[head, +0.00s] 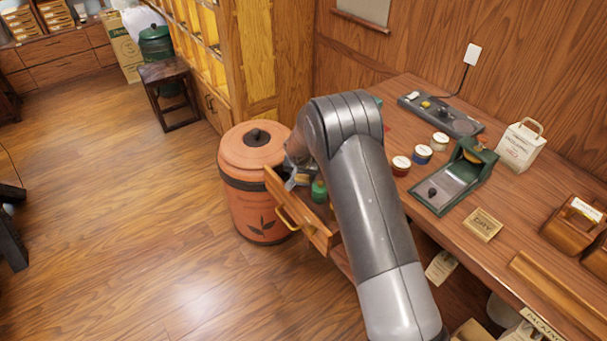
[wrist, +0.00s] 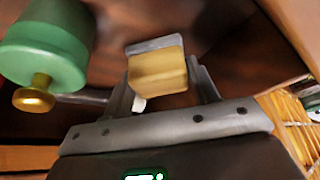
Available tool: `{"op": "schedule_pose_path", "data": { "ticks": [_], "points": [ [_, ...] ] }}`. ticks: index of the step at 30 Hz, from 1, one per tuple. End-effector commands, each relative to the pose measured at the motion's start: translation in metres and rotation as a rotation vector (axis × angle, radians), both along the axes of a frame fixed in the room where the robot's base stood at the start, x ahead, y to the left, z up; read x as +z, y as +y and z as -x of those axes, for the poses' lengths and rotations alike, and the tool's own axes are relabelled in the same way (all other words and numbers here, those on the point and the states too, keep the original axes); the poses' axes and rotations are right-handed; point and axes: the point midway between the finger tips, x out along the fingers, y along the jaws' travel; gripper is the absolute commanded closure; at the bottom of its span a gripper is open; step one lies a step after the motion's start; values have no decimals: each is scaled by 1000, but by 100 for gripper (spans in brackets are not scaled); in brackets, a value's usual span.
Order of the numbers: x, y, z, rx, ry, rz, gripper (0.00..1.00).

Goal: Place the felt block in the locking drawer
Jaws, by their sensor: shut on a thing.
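The felt block (wrist: 157,72), tan with a grey layer along one side, sits between the two fingers of my gripper (wrist: 163,92) in the wrist view. My gripper is shut on it. In the head view, the drawer (head: 318,236) stands pulled out from the desk, with a brass handle on its front. My gripper (head: 293,182) is at the open drawer, partly hidden by my arm. I cannot tell whether the block touches the drawer floor. A green item with a brass knob (wrist: 50,45) is beside the block; it shows in the drawer in the head view (head: 319,191).
An orange lidded canister (head: 250,205) stands close left of the drawer. The desk top (head: 400,92) holds several small tins, a green device (head: 455,180) and a paper bag (head: 520,145). A wooden stool (head: 168,72) stands farther back.

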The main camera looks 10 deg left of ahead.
Motion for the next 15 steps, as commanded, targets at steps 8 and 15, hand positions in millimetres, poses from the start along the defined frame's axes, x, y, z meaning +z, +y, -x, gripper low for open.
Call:
{"op": "schedule_pose_path", "data": {
  "ticks": [8, 15],
  "points": [
    [-3, 0, 0, 0, 1, 0, 37],
    [-3, 0, 0, 0, 1, 1, 24]
  ]
}}
